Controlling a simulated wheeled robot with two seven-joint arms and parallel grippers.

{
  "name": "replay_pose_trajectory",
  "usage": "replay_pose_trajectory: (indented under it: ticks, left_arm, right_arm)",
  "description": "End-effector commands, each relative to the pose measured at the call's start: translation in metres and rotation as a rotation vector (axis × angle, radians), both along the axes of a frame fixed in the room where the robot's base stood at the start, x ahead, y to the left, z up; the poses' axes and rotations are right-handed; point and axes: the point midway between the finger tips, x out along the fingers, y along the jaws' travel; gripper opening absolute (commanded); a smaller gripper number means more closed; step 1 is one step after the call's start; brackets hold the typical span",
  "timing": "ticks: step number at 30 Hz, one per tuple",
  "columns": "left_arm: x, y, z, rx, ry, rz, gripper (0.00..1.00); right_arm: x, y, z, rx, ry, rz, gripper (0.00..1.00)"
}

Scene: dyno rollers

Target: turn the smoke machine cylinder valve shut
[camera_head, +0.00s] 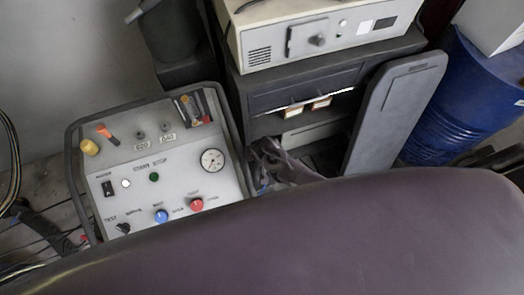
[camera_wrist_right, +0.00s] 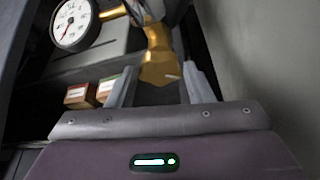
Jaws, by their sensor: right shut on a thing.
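In the right wrist view a brass-coloured valve part (camera_wrist_right: 157,42) stands between the fingers of my right gripper (camera_wrist_right: 158,72). The gripper is shut on this part; the exact contact is hard to see. A round white gauge (camera_wrist_right: 72,22) with a red needle sits to the left and is joined to the brass fitting. The cylinder below is not clearly visible. In the head view neither gripper shows, and a large dark purple part of my own body covers the lower right.
A grey control panel (camera_head: 130,205) with knobs, a gauge and a tubular frame stands at left. Behind it are a dark cabinet (camera_head: 290,85) with a beige instrument (camera_head: 330,30) on top, a grey board (camera_head: 395,115) leaning at right and a blue drum (camera_head: 465,95).

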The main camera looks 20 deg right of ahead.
Motion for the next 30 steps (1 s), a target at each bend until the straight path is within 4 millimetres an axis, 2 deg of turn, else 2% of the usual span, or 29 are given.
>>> replay_pose_trajectory:
  ticks: [15, 16, 20, 30]
  left_arm:
    - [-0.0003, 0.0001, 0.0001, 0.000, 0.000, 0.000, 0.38]
    - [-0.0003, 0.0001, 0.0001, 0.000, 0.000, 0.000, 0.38]
    - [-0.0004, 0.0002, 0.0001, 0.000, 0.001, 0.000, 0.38]
    - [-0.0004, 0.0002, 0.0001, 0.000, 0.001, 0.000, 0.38]
  right_arm:
    - [0.0027, -0.0006, 0.0017, 0.000, -0.006, -0.021, 0.24]
    - [0.0027, -0.0006, 0.0017, 0.000, -0.006, -0.021, 0.49]
    - [0.0022, -0.0004, 0.0014, 0.000, -0.005, -0.020, 0.66]
    - [0.0010, 0.0001, 0.0021, 0.000, -0.003, -0.018, 0.69]
